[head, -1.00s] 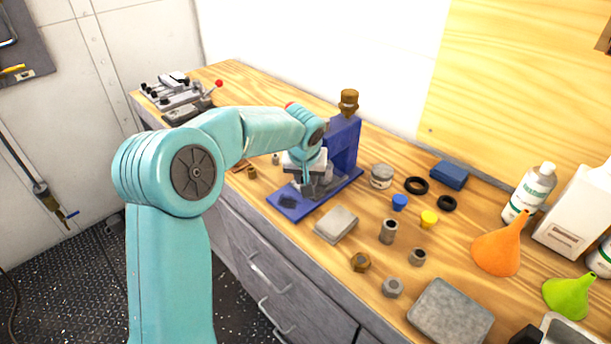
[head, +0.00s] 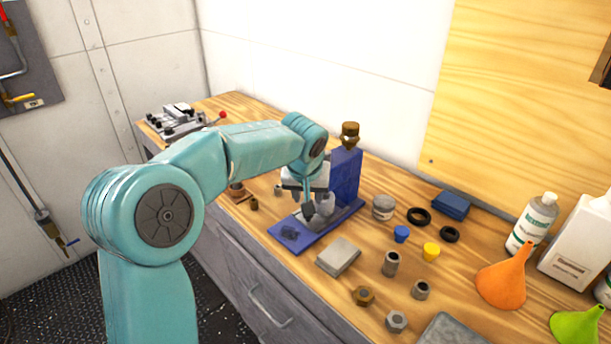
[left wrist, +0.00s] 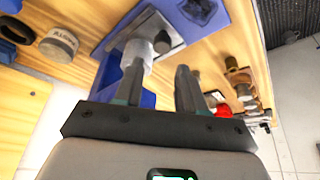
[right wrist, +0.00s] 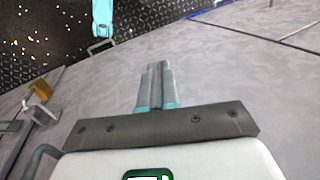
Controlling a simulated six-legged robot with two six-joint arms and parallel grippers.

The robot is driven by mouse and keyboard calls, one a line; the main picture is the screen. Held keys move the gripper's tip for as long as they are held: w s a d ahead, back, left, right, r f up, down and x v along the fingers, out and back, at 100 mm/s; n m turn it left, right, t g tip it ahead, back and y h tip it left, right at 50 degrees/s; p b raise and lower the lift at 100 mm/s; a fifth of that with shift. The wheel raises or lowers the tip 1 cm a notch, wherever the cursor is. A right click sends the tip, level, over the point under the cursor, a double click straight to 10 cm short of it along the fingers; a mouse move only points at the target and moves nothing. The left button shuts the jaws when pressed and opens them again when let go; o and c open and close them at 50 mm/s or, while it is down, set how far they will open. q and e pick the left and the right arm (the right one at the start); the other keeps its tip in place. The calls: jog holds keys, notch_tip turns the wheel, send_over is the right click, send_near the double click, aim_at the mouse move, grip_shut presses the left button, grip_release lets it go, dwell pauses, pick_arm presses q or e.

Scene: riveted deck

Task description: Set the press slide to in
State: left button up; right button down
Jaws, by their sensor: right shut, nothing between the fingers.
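The press is blue, with a flat base plate (head: 286,237), an upright column (head: 346,176) and a brass-coloured cap (head: 349,135) on top. A grey cylindrical part (head: 327,202), perhaps the slide, sits low on the base. My left gripper (head: 307,208) is down at the press, in front of the column, and partly hides it. In the left wrist view its fingers (left wrist: 160,82) are apart, with the pale cylinder (left wrist: 137,50) and a dark knob (left wrist: 169,39) just beyond the tips; contact is unclear. My right gripper (right wrist: 158,85) is shut and empty, over a grey surface.
A grey block (head: 338,256), metal bushings, nuts and yellow and blue caps lie right of the press. An orange funnel (head: 503,280) and bottles stand farther right. A clamp fixture (head: 180,120) is at the back left. Drawer handles (head: 268,305) line the bench front.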

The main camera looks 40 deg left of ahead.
pick_arm(q)
jog(key=v, duration=0.9)
jog(key=shift+r+p, duration=0.3)
jog(key=shift+s, duration=0.15)
